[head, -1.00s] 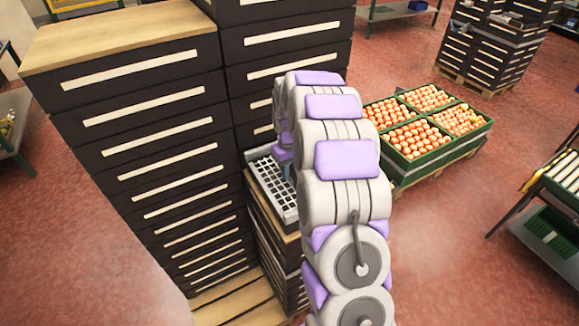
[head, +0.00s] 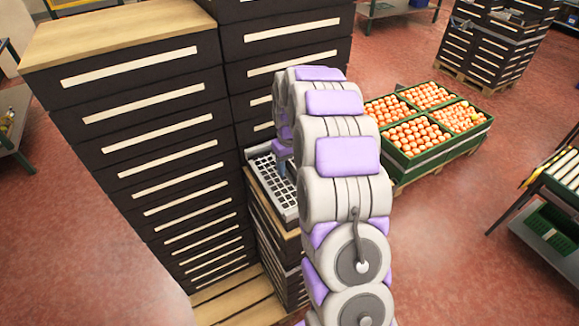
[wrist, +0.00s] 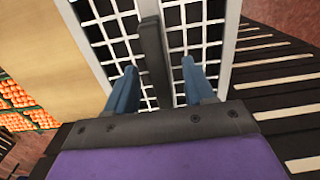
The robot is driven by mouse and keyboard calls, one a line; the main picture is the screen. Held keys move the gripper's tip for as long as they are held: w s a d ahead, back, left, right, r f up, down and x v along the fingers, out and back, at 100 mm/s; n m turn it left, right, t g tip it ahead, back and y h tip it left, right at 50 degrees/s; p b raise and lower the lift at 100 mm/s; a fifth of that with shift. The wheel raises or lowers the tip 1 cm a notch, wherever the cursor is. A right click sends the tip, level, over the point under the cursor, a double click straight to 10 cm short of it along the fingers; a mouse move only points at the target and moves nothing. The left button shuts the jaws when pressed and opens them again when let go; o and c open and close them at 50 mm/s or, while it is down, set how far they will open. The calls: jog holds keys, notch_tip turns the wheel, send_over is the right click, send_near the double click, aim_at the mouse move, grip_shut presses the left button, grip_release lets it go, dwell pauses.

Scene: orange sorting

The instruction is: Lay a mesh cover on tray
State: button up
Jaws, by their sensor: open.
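The mesh cover (head: 262,178) is a white grid with dark openings, lying on the low stack between the tall stacks and my arm. In the wrist view the mesh cover (wrist: 110,28) has a dark upright handle bar (wrist: 153,58) along its middle. My gripper (wrist: 160,68) is open, with one blue finger on each side of the handle bar, apart from it as far as I can see. In the head view my arm hides most of the gripper and the right part of the cover. I cannot tell which tray surface lies under the cover.
Tall stacks of dark trays (head: 150,130) stand close on the left and behind. A wooden top (wrist: 35,50) lies beside the cover in the wrist view. Green crates of oranges (head: 425,150) stand at the right. Red floor (head: 480,260) is open at the lower right.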

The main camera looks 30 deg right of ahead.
notch_tip(320, 180, up, 17)
jog(key=p, duration=0.2)
jog(key=shift+f, duration=0.2)
notch_tip(320, 180, up, 8)
jog(key=p, duration=0.4)
jog(key=shift+p, duration=0.35)
